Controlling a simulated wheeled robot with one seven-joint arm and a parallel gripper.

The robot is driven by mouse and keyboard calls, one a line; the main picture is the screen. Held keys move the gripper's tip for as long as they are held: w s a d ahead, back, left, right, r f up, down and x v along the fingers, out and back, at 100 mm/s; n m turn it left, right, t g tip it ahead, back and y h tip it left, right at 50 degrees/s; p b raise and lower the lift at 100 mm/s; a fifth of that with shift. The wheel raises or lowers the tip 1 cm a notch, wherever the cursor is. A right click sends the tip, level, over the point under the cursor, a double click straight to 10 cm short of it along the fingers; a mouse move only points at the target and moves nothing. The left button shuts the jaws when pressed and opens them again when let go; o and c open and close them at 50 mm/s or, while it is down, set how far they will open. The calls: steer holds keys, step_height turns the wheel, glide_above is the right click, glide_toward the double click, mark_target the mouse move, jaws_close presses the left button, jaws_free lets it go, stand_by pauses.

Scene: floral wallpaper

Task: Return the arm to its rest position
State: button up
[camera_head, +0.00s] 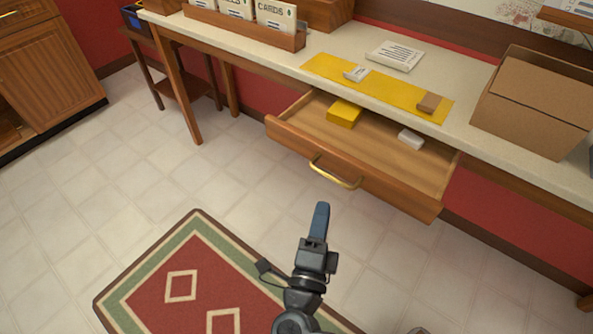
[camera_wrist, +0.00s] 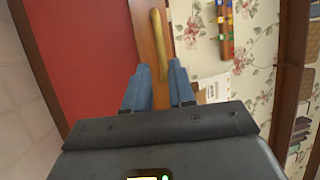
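My gripper (camera_head: 319,222) is in the lower middle of the head view, above the floor and in front of the open drawer (camera_head: 320,170). It is apart from the drawer and its brass handle (camera_head: 335,172). In the wrist view, the two blue fingers of my gripper (camera_wrist: 158,68) stand apart with a gap between them. Nothing shows held between them. A yellow box (camera_head: 344,113) and a small white item (camera_head: 411,138) lie inside the drawer.
The long table (camera_head: 330,48) carries a yellow mat (camera_head: 390,89) with small items, a card rack (camera_head: 245,27) and a cardboard box (camera_head: 535,105). A red rug (camera_head: 200,275) lies on the floor.

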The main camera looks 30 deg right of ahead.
steer(key=s+r+n+y+p, duration=0.1)
steer(key=s+r+n+y, duration=0.4)
steer(key=s+n, duration=0.3)
steer(key=s+r+n+y+p, duration=0.1)
steer(key=s+r+n+y, duration=0.3)
steer(key=s+n, duration=0.5)
steer(key=s+a+r+n+t+y+p, duration=0.1)
steer(key=s+r+n+y, duration=0.4)
steer(key=s+r+n, duration=0.3)
steer(key=shift+s+r+n+y+p, duration=0.15)
steer(key=shift+s+n+y+p, duration=0.2)
steer(key=shift+n, duration=0.45)
